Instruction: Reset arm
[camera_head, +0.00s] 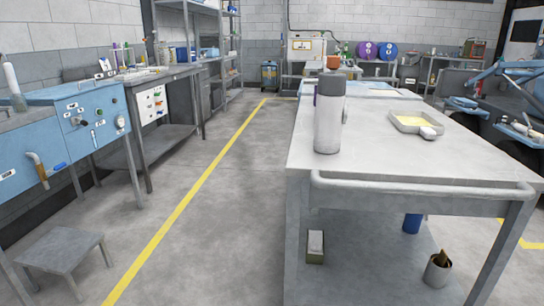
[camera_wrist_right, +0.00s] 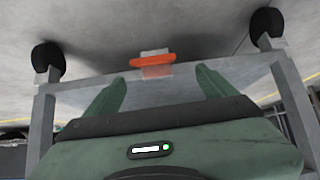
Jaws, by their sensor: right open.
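My right gripper (camera_wrist_right: 160,77) shows only in the right wrist view. Its two green fingers are spread wide apart, with nothing held between them. An orange and white object (camera_wrist_right: 152,65) lies beyond the fingertips, apart from them; I cannot tell what it is. A grey metal frame (camera_wrist_right: 292,105) with black wheels spans the view around the gripper. Neither gripper shows in the head view, and my left gripper is in neither view.
A grey workbench (camera_head: 410,165) stands at right, carrying a grey bottle (camera_head: 328,125) and a shallow tray (camera_head: 395,124). Blue cabinets (camera_head: 85,120) and a small stool (camera_head: 62,248) stand at left. Purple and blue reels (camera_head: 376,51) are at the back. The floor aisle (camera_head: 215,200) is clear.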

